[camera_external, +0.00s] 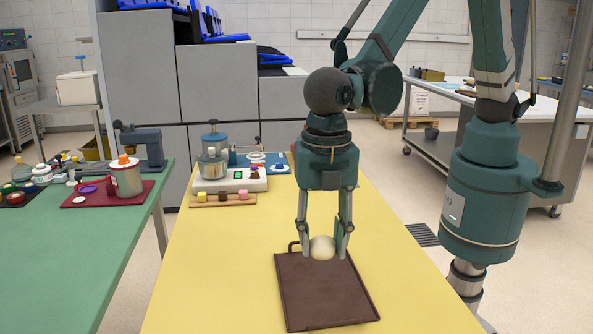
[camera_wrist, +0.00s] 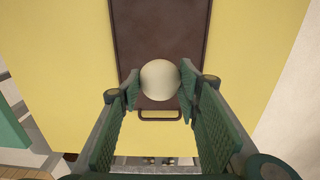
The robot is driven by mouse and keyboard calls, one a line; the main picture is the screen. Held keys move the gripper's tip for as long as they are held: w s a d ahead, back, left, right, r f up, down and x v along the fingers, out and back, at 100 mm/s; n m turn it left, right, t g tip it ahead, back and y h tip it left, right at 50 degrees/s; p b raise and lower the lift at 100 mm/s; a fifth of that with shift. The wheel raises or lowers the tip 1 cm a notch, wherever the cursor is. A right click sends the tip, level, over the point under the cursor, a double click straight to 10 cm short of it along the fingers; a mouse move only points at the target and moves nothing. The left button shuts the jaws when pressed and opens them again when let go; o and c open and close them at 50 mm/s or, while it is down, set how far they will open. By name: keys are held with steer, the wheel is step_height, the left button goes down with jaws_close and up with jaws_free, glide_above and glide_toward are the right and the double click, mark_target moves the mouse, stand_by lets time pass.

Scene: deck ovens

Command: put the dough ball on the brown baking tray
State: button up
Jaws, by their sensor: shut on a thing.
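The dough ball (camera_external: 322,248) is a smooth cream-white sphere. My gripper (camera_external: 323,250) points down and is shut on it, with one finger on each side. In the wrist view the dough ball (camera_wrist: 160,80) sits between the green fingertips (camera_wrist: 160,82). The brown baking tray (camera_external: 325,293) lies flat on the yellow table, and its handle is at the far edge. The ball shows in front of the tray's handle end; the gap between ball and tray is hard to judge. The tray also shows in the wrist view (camera_wrist: 160,28), behind the ball.
The yellow table (camera_external: 220,275) is clear around the tray. Farther back stand a white device with a metal pot (camera_external: 213,165) and a wooden strip with small coloured pieces (camera_external: 222,199). A green table (camera_external: 80,255) with jars stands at the left.

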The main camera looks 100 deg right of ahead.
mark_target(323, 238)
steer(key=shift+f, duration=1.85)
steer(key=shift+f+b, duration=0.3)
steer(key=shift+f, duration=1.55)
steer(key=shift+f, duration=0.25)
steer(key=o, duration=0.9)
steer(key=shift+r, duration=0.2)
steer(key=shift+r+p, duration=0.55)
steer(key=shift+r, duration=5.5)
